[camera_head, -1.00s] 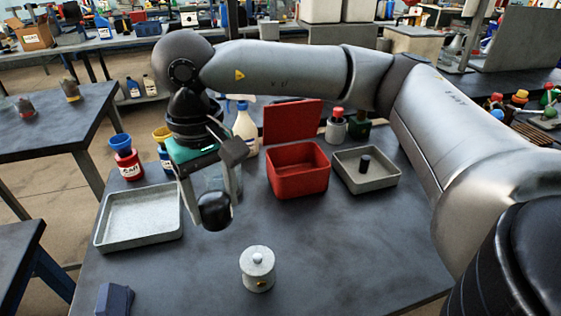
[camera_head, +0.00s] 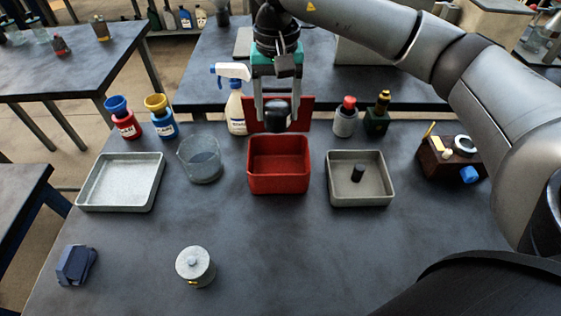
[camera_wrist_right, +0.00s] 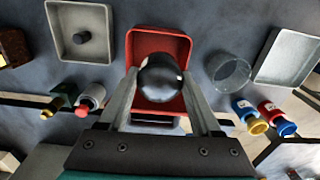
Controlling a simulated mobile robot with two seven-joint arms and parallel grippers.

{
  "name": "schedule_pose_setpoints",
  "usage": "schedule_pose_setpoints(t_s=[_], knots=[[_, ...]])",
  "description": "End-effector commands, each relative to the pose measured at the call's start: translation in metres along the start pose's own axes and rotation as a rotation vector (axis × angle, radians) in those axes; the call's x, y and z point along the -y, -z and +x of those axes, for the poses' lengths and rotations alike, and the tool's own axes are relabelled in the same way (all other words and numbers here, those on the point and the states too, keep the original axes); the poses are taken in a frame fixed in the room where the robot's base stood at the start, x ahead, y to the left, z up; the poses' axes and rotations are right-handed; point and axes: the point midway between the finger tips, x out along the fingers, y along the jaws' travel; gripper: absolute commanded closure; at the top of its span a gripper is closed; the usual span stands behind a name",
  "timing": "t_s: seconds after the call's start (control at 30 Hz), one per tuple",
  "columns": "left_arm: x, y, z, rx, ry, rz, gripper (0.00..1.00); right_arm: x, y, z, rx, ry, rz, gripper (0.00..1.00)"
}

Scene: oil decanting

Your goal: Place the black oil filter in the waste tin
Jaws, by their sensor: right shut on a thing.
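The black oil filter (camera_head: 278,116) is held between the fingers of my right gripper (camera_head: 277,120), which is shut on it. In the right wrist view the filter (camera_wrist_right: 161,78) is a dark round shape between the two fingertips (camera_wrist_right: 162,85). The waste tin, an open red box (camera_head: 278,182), stands on the table with its red lid (camera_head: 303,115) raised behind it. In the head view the filter appears over the tin's back edge; the wrist view shows the red tin (camera_wrist_right: 132,45) behind it. The exact height is hard to tell. My left gripper is out of view.
Left of the tin are a glass beaker (camera_head: 199,165) and a pale tray (camera_head: 120,183). Right is a grey tray (camera_head: 358,197) with a small dark cylinder (camera_head: 358,173). Bottles stand behind. A lidded pot (camera_head: 195,267) is in front; the table's front middle is clear.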

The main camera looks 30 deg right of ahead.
Motion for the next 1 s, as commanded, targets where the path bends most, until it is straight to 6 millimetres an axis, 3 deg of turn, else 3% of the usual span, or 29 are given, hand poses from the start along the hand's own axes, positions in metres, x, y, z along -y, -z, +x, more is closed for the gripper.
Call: schedule_pose_setpoints(t_s=[0.17,0.63,1.0], knots=[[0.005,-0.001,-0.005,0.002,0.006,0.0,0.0,-0.004,0.003,0.015,0.009,-0.007,0.032,0.95],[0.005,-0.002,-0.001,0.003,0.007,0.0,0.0,-0.004,0.002,0.135,0.008,-0.005,0.03,0.95],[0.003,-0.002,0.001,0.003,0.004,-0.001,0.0,-0.004,0.002,0.171,0.007,-0.005,0.029,0.95]])
